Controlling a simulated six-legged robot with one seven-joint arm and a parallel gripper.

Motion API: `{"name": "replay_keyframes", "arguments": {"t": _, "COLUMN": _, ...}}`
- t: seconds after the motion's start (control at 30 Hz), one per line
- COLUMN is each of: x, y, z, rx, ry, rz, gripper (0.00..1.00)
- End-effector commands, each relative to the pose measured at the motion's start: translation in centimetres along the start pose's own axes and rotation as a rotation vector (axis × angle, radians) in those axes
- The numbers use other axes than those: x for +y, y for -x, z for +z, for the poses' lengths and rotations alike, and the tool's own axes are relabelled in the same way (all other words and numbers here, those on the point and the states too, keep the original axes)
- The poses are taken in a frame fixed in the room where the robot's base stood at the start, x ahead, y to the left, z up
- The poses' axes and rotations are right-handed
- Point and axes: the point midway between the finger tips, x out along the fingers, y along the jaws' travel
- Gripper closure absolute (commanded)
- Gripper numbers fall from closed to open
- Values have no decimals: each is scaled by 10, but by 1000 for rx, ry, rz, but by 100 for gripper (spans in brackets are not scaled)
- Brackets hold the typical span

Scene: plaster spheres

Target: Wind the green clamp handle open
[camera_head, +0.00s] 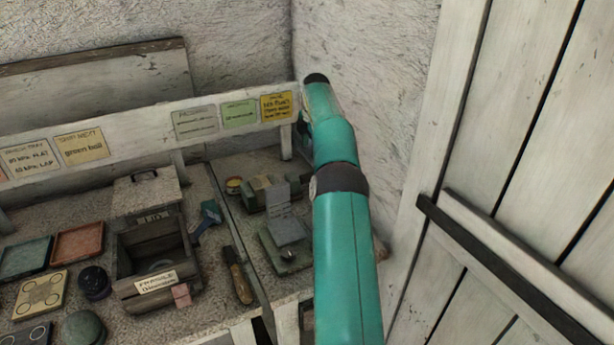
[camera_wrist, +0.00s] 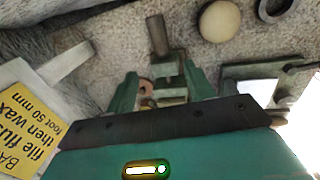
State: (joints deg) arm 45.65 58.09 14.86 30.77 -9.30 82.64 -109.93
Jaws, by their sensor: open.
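In the wrist view my gripper (camera_wrist: 162,88) shows two teal fingers standing apart. Small metal parts (camera_wrist: 170,92) and a rusty-brown rounded end (camera_wrist: 145,86) show between them; I cannot tell which belong to the clamp. A grey metal rod (camera_wrist: 157,36) lies just beyond the fingertips. I cannot pick out a green clamp handle for certain. In the head view my teal arm (camera_head: 343,230) reaches to the back corner of the bench and hides the gripper and whatever is at it. A small grey-green fixture with plates (camera_head: 287,236) stands left of the arm.
A pale ball (camera_wrist: 220,21) and a dark ring (camera_wrist: 277,8) lie beyond the gripper. A yellow card (camera_wrist: 30,115) is close on the left. A plank door (camera_head: 530,150) stands right.

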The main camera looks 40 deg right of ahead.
Motion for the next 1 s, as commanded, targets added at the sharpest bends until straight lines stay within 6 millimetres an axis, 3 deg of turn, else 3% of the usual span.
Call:
{"name": "replay_keyframes", "arguments": {"t": 0.17, "x": 0, "y": -20, "z": 0, "rx": 2, "ry": 1, "rz": -3, "gripper": 47}}
{"name": "replay_keyframes", "arguments": {"t": 0.7, "x": 0, "y": -120, "z": -1, "rx": 2, "ry": -1, "rz": -1, "gripper": 47}}
{"name": "replay_keyframes", "arguments": {"t": 1.0, "x": 0, "y": -137, "z": 0, "rx": 1, "ry": -2, "rz": 0, "gripper": 47}}
